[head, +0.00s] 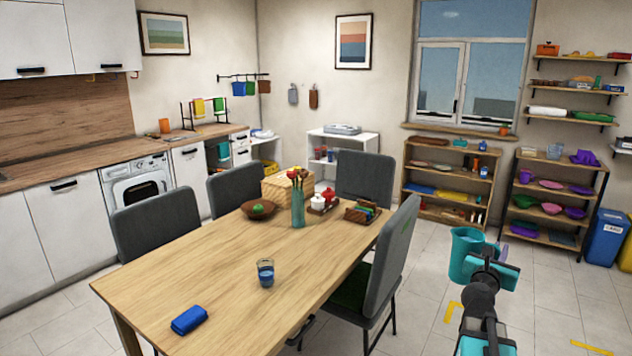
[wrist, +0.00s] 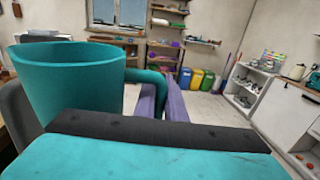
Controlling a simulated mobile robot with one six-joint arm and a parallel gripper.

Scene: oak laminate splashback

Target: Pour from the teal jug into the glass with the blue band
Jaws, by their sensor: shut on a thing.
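The teal jug (head: 464,256) is held upright at the right of the head view, off the right side of the table. It fills the left of the wrist view (wrist: 72,90), with its handle toward my gripper. My gripper (head: 484,252) is shut on the jug's handle; its fingers (wrist: 162,98) show beside the handle in the wrist view. The jug's contents are hidden. The glass with the blue band (head: 265,274) stands upright on the near half of the wooden table, well to the left of the jug. The glass is not seen in the wrist view.
A grey chair (head: 392,250) stands between the jug and the table. The tabletop around the glass is clear.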

